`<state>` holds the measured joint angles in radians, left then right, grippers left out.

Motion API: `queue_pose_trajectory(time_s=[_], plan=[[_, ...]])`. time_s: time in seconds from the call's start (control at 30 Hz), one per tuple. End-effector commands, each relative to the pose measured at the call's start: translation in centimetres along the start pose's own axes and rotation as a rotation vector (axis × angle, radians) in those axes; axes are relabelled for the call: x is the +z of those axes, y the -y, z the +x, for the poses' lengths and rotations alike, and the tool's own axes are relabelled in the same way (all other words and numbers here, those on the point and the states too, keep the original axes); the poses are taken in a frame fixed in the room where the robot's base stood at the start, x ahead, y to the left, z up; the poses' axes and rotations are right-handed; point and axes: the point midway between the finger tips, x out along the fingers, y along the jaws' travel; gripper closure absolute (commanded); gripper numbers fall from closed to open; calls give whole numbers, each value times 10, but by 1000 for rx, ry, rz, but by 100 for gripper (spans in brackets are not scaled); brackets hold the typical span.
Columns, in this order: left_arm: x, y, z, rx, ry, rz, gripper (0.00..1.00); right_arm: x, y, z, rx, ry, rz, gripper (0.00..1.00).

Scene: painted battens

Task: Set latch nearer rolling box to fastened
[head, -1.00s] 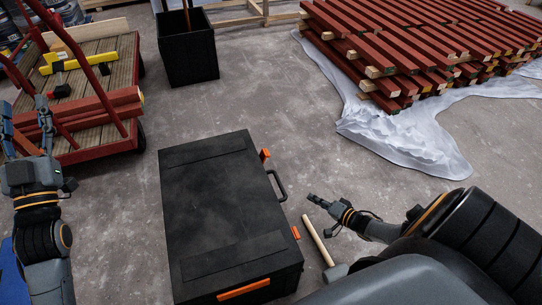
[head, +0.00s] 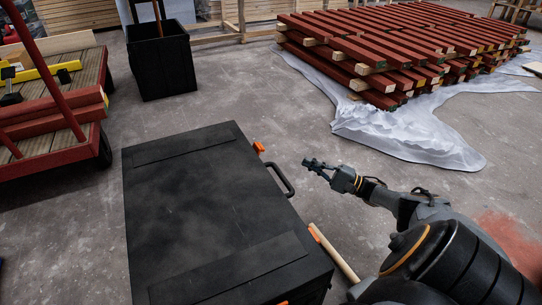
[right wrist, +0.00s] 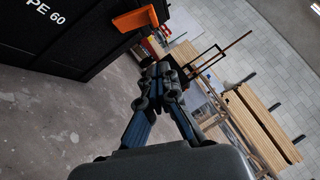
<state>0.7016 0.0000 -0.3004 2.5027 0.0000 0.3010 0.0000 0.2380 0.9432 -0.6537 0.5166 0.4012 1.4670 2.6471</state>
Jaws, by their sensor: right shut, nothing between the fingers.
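A large black case (head: 200,210) lies on the floor, lid closed. Its right side has a black handle (head: 284,182) between two orange latches. The far latch (head: 259,147) is nearer the black open-topped box (head: 162,62); the other latch (head: 314,233) is nearer me. In the right wrist view the far latch (right wrist: 134,19) sticks out from the case wall (right wrist: 75,40). My right gripper (head: 307,163) is shut and empty, to the right of the far latch and apart from it. It also shows in the right wrist view (right wrist: 158,72). My left gripper is out of view.
A wooden-handled tool (head: 334,252) lies on the floor right of the case. A red cart (head: 60,150) with red battens stands at the left. A stack of red battens (head: 400,55) lies on white sheeting (head: 400,125). The floor between is clear.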

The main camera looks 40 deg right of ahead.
Motion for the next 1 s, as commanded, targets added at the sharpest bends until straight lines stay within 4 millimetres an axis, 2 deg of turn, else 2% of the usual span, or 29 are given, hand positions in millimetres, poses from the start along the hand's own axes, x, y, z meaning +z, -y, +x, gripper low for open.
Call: queue_pose_trajectory(time_s=[0.23,0.47,0.7,1.0], plan=[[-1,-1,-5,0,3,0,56,1,0,46,-4,5,-2,100],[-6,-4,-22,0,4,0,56,0,-2,96,-4,4,-4,100],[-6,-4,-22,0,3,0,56,20,-1,113,0,1,-1,100],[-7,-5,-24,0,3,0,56,28,0,122,0,-2,-3,100]])
